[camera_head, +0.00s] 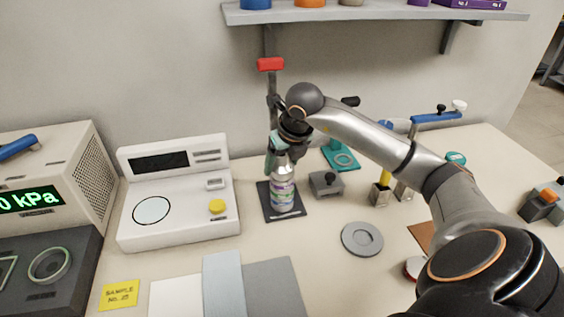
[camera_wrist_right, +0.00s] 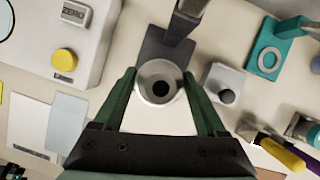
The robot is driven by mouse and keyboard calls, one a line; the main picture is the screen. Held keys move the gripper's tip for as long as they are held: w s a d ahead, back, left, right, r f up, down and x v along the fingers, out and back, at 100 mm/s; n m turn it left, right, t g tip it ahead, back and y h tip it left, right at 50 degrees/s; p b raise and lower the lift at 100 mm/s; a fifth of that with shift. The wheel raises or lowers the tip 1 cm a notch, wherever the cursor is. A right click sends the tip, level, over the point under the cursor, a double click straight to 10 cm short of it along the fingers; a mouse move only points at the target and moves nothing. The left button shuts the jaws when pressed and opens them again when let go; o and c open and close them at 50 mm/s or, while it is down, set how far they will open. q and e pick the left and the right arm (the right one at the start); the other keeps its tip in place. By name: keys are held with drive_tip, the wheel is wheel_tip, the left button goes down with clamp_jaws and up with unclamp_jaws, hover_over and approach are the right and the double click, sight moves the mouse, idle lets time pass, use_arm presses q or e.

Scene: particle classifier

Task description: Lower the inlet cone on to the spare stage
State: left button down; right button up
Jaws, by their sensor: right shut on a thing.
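My right gripper (camera_head: 279,160) is shut on the inlet cone (camera_wrist_right: 160,82), a pale metal round piece with a dark central hole. Its green fingers (camera_wrist_right: 160,76) press the cone from both sides. In the head view the cone is at the top of a silver cylinder stack (camera_head: 284,193) with coloured bands, upright over a dark stand base (camera_head: 299,215). I cannot tell whether the cone touches the stack below. I cannot tell for certain which piece is the spare stage; a grey recessed disc (camera_head: 362,239) lies empty on the bench. My left gripper is not in view.
A stand post with a red clamp (camera_head: 270,64) rises behind the stack. A white scale (camera_head: 177,190) is at left. A small grey block (camera_head: 327,185) and a teal holder (camera_head: 341,158) are close at right. A shelf (camera_head: 375,14) hangs above.

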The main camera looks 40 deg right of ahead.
drive_tip(key=shift+f, duration=0.2)
drive_tip(key=o, duration=1.5)
drive_tip(key=v, duration=1.2)
drive_tip(key=shift+s+r, duration=0.2)
drive_tip(key=shift+r, duration=0.05)
